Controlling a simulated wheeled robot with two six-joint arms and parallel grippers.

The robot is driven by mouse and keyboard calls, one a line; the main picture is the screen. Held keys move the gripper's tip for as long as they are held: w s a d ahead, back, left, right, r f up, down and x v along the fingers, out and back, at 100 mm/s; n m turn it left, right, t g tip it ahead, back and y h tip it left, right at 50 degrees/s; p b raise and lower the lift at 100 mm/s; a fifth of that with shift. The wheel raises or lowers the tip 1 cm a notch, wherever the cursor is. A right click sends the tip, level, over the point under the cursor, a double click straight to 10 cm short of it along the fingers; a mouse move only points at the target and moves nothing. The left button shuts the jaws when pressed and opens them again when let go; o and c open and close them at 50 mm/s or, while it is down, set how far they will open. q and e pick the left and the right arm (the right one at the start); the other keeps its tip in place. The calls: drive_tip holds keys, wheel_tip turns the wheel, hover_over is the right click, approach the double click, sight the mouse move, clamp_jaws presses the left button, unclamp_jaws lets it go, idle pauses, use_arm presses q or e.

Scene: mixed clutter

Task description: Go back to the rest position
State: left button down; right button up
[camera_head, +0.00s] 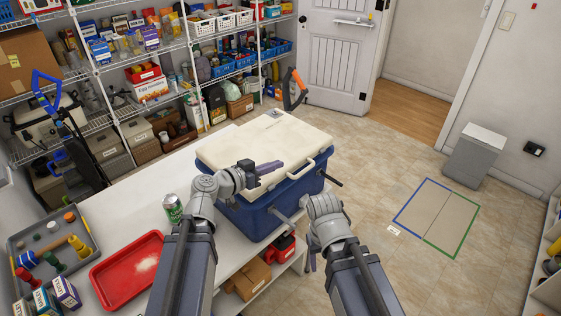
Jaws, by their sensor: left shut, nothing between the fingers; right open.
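My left gripper (270,167) is just over the cream lid of the blue cooler (262,222). It is shut with nothing between its fingers and points right. I cannot tell whether it touches the lid. My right arm comes up from the bottom, with its wrist in front of the cooler's right side. My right gripper (310,258) is mostly hidden behind that wrist; it is open, and only a small dark part shows, pointing down. The cooler stands on a white table (180,170) with its lid on.
Left of my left arm are a green can (173,208), a red tray (128,270) and a grey tray (22,240) of small items. Stocked shelves line the back. Open floor with a taped rectangle (437,216) and a grey bin (475,155) lies right.

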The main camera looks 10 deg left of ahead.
use_arm(q)
drive_tip(key=s+d+f+m+g+y, duration=0.1)
drive_tip(key=s+d+f+g+y, duration=0.1)
drive_tip(key=s+d+f+g, duration=0.85)
drive_tip(key=s+a+f+n+g+y, duration=0.1)
drive_tip(key=s+a+f+n+y, duration=0.2)
drive_tip(key=s+a+f+y, duration=0.3)
drive_tip(key=shift+s+a+y, duration=0.35)
drive_tip(key=shift+s+y, duration=0.65)
drive_tip(key=shift+y, duration=0.6)
drive_tip(key=shift+g, duration=0.25)
